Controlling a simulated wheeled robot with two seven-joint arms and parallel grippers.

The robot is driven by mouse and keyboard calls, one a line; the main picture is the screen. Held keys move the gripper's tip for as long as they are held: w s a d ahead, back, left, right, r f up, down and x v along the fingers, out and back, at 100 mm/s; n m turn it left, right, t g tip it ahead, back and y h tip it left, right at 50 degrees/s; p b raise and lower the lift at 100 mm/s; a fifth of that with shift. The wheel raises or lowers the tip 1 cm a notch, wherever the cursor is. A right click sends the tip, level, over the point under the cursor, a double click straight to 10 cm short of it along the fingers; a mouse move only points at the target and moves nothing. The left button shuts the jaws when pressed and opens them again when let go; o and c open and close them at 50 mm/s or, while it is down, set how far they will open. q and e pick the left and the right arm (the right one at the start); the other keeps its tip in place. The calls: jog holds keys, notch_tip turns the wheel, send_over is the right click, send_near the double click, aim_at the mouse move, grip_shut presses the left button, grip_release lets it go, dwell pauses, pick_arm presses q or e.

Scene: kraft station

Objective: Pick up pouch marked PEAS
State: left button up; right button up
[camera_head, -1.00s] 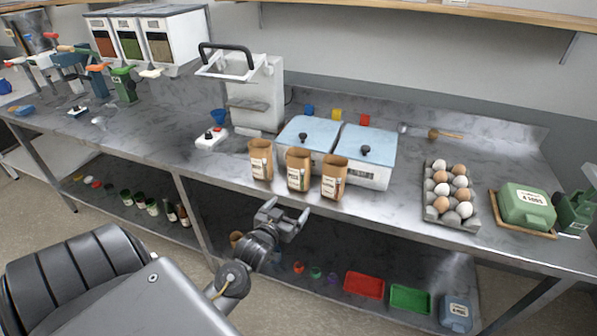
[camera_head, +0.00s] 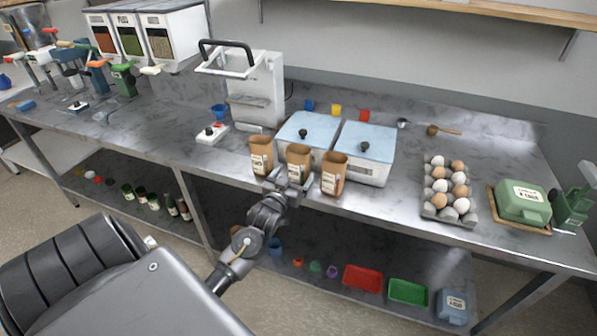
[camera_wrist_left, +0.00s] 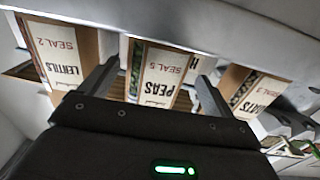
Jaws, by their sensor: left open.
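Three brown paper pouches stand in a row near the front edge of the worktop. The middle one, the PEAS pouch (camera_head: 299,157), also shows in the left wrist view (camera_wrist_left: 158,78) with its label reading PEAS, SEAL 5. The LENTILS pouch (camera_wrist_left: 58,52) is left of it there; a third pouch (camera_wrist_left: 254,92), its label partly hidden, is to the right. My left gripper (camera_head: 287,180) is open at the front of the PEAS pouch. In the left wrist view its fingers (camera_wrist_left: 157,78) are on either side of that pouch. Contact cannot be told. My right gripper is out of view.
Blue-lidded bins (camera_head: 365,153) stand close behind the pouches. An egg tray (camera_head: 430,211) and a green carton (camera_head: 522,203) are to the right. A white press (camera_head: 257,90) stands behind to the left. Red (camera_head: 362,280) and green (camera_head: 408,291) trays lie on the lower shelf.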

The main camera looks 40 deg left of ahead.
aim_at(301, 167)
pick_arm(q)
jog(key=x, duration=0.1)
jog(key=p+x, duration=0.1)
jog(key=x, duration=0.2)
jog(key=shift+w+d, duration=0.15)
jog(key=shift+w, duration=0.35)
jog(key=shift+s, duration=0.1)
jog(key=c, duration=1.2)
